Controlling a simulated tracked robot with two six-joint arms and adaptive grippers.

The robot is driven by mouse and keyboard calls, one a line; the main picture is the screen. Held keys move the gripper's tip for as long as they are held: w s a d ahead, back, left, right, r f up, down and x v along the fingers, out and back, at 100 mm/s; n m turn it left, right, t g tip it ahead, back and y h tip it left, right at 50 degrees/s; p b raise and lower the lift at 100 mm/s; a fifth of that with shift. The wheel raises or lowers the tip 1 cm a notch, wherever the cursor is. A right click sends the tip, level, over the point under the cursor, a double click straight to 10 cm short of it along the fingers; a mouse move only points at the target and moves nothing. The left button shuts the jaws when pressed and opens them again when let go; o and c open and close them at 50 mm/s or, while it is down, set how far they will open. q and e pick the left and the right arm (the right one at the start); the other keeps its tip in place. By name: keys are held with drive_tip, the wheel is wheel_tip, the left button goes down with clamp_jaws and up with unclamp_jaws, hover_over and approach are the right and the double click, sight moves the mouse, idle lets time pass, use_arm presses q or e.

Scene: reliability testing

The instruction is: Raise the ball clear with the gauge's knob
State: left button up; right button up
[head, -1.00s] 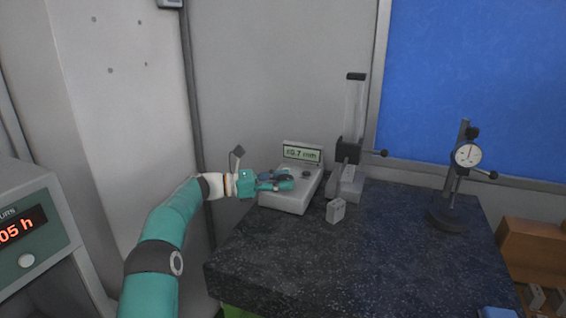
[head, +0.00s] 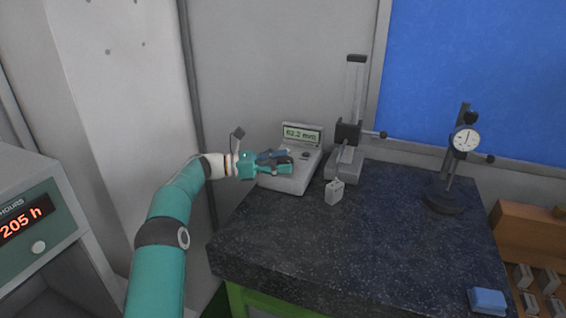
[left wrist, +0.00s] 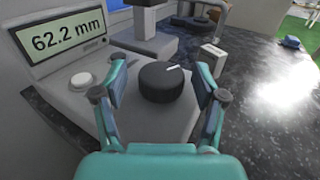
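The gauge's grey console (head: 283,184) stands at the table's back left, its display (head: 303,135) reading 62.2 mm, also in the left wrist view (left wrist: 62,36). The black round knob (left wrist: 165,84), with a white mark, sits on the console. My left gripper (head: 276,163) is over the console; in the left wrist view its fingers (left wrist: 160,88) are apart, one each side of the knob, with a visible gap at the left. The gauge's column (head: 354,90) carries a dark carriage (head: 347,132) and a side arm ending in a small dark ball (head: 383,135). My right gripper is out of view.
A small grey block (head: 334,192) stands in front of the column's base on the dark granite table (head: 300,250). A dial indicator on a stand (head: 466,139) is at the right. A blue block (head: 488,300) lies at the front right corner. The table's middle is clear.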

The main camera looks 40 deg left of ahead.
use_arm(q)
drive_tip(key=shift+s, duration=0.1)
drive_tip(key=v, duration=1.2)
drive_tip(key=shift+f, duration=0.1)
